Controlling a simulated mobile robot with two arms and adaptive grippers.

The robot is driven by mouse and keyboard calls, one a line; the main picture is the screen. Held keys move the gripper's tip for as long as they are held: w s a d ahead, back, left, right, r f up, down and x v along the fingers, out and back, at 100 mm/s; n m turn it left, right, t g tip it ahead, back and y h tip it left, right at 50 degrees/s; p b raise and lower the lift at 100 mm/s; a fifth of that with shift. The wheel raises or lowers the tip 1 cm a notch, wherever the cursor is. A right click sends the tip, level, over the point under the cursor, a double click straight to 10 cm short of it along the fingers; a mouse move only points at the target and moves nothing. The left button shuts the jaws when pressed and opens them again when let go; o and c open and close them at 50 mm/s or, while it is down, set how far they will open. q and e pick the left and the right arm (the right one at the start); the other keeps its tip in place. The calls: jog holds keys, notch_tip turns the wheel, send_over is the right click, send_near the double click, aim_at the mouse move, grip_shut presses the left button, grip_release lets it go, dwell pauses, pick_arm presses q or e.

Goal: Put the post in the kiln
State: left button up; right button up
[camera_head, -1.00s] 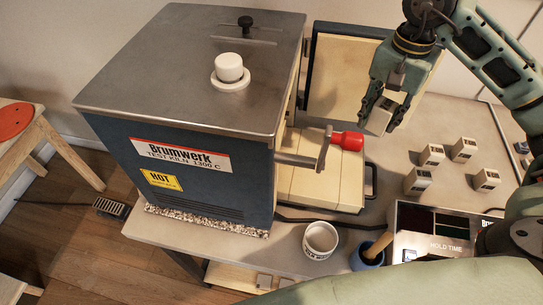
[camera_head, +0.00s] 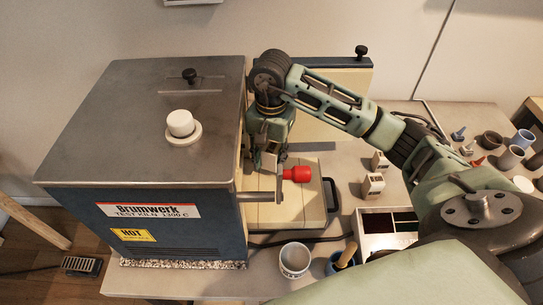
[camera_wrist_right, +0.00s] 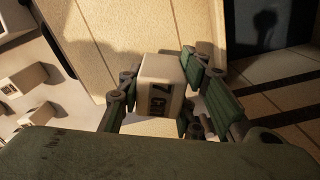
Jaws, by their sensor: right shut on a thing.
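The post in my grip is a small cream block with dark print, and it shows in the right wrist view (camera_wrist_right: 158,84). My right gripper (camera_wrist_right: 165,105) is shut on it, with a finger on each side. In the head view my right gripper (camera_head: 267,158) points down at the open right side of the blue kiln (camera_head: 180,215) with its grey top. The gripper is above the cream door-side ledge, close to the opening. The kiln's inside is mostly hidden in the head view. My left gripper is not in view.
A red-knobbed handle (camera_head: 298,174) sticks out beside the gripper. The open door (camera_head: 335,100) stands behind my arm. More posts (camera_head: 373,185) stand on the table to the right.

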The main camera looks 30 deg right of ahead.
jog(key=shift+f+p, duration=0.35)
jog(key=shift+f, duration=0.85)
jog(key=o, duration=0.8)
jog(key=shift+f+b, duration=0.1)
jog(key=shift+b, duration=0.25)
jog(key=o, duration=0.5)
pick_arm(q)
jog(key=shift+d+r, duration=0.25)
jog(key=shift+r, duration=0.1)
